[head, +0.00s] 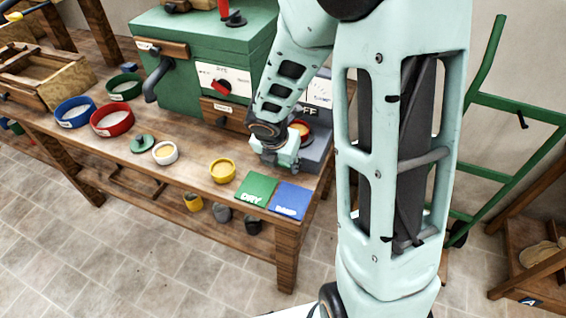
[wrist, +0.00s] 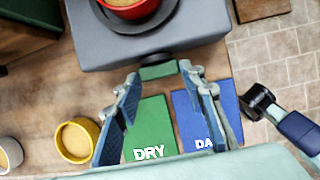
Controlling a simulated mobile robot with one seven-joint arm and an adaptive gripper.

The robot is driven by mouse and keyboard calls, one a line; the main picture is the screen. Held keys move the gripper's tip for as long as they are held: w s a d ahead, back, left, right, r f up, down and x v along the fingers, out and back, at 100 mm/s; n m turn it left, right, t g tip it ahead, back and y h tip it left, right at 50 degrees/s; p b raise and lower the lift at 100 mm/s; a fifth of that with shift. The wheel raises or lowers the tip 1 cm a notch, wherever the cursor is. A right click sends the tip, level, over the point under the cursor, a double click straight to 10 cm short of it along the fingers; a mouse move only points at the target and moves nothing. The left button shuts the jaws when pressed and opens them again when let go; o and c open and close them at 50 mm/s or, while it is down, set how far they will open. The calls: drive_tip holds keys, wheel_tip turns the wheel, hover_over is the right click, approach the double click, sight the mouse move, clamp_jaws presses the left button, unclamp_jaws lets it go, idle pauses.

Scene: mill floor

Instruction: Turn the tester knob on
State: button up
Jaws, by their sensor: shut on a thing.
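The tester is a grey box (wrist: 200,45) at the top of the wrist view; in the head view its grey side (head: 318,150) shows at the table's right end, partly behind my arm. Its knob (wrist: 158,72) is a small dark green bar on the front face. My gripper (wrist: 161,75) has its fingertips on either side of the knob and is shut on it. In the head view my gripper (head: 285,160) hides the knob. The tester's panel lettering (head: 309,111) is partly covered and reads "FF". A red bowl (head: 300,128) with pale contents sits on top of the tester.
A green DRY card (head: 256,187) and a blue card (head: 290,200) lie in front of the tester. A yellow bowl (head: 222,171) and a white bowl (head: 165,153) stand to the left. A green machine (head: 190,60) stands behind. A green cart frame (head: 510,105) is at right.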

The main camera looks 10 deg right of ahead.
drive_tip(key=t+y+b, duration=0.1)
drive_tip(key=d+y+b, duration=0.1)
drive_tip(key=b, duration=0.1)
drive_tip(key=shift+s+f+m+t+y, duration=0.3)
drive_tip(key=shift+f+m+t, duration=0.05)
drive_tip(key=shift+m+t, duration=0.05)
drive_tip(key=shift+s+f+t+y+b, duration=0.1)
drive_tip(key=shift+t+y+b, duration=0.45)
drive_tip(key=shift+b, duration=0.5)
drive_tip(key=y+b, duration=0.1)
drive_tip(key=b, duration=0.2)
drive_tip(key=t+y+b, duration=0.1)
drive_tip(key=b, duration=0.1)
drive_tip(key=shift+s+d+f+m+t+b, duration=0.1)
drive_tip(key=shift+d+f+m+t+b, duration=0.15)
drive_tip(key=shift+m+b, duration=0.15)
drive_tip(key=shift+r+y+b, duration=0.1)
drive_tip(key=shift+y+b, duration=0.15)
drive_tip(key=shift+b, duration=0.55)
drive_tip(key=shift+s+r+t+y+b, duration=0.1)
drive_tip(key=shift+r+t+y+b, duration=0.2)
drive_tip(key=shift+b, duration=0.5)
drive_tip(key=shift+f, duration=0.1)
drive_tip(key=o, duration=1.2)
drive_tip(key=shift+c, duration=0.2)
drive_tip(key=shift+p, duration=0.55)
